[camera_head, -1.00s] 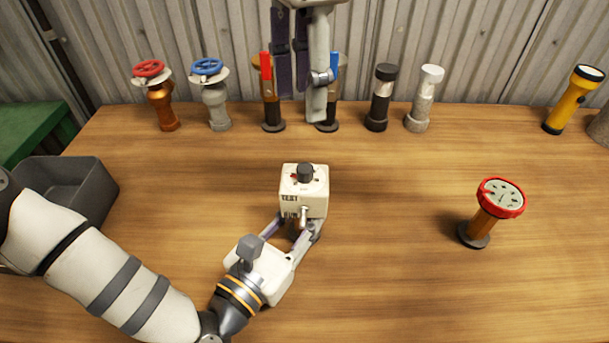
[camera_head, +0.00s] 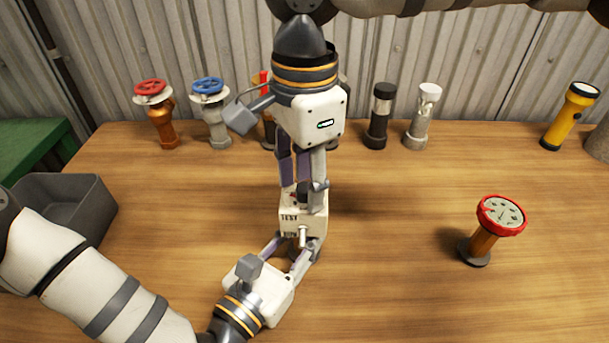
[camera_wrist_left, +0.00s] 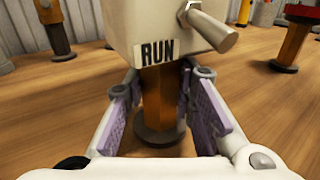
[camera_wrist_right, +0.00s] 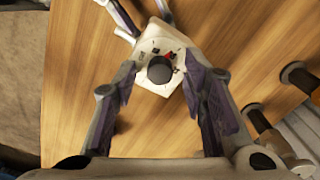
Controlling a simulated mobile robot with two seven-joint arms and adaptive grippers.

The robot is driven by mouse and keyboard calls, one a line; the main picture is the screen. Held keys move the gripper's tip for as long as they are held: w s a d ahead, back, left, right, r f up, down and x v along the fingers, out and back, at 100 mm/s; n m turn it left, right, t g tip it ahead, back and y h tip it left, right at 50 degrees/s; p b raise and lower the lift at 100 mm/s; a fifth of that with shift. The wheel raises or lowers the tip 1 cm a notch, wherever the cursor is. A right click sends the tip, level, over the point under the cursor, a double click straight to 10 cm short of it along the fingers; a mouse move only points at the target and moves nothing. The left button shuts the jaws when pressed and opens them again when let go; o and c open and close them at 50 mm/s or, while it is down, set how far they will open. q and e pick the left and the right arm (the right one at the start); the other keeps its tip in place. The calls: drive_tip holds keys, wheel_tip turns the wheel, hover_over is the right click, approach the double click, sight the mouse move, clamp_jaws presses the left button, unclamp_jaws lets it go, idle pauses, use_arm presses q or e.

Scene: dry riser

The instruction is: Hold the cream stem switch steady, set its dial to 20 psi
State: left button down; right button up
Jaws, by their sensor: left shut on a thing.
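The cream stem switch (camera_head: 291,224) stands upright on the table, with a lever on its side and a dark dial knob on top. In the left wrist view the switch's box (camera_wrist_left: 150,25) reads RUN above a brown stem (camera_wrist_left: 160,95). My left gripper (camera_head: 294,248) is shut on that stem, below the box. My right gripper (camera_head: 303,192) points down over the box. In the right wrist view its open fingers (camera_wrist_right: 160,88) are either side of the dial knob (camera_wrist_right: 159,70), with gaps visible. A red mark shows beside the knob; the dial's figures are too small to read.
Several valve-like stands, including a red-wheeled one (camera_head: 160,120) and a blue-wheeled one (camera_head: 213,115), line the back. A red-rimmed gauge (camera_head: 502,214) stands at right and a yellow flashlight (camera_head: 570,115) at back right. A grey bin (camera_head: 88,205) sits at left.

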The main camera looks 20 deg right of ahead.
sight(305, 187)
clamp_jaws()
drive_tip(key=shift+m, duration=1.4)
drive_tip(key=shift+o, duration=1.1)
unclamp_jaws()
wheel_tip(305, 187, up, 12)
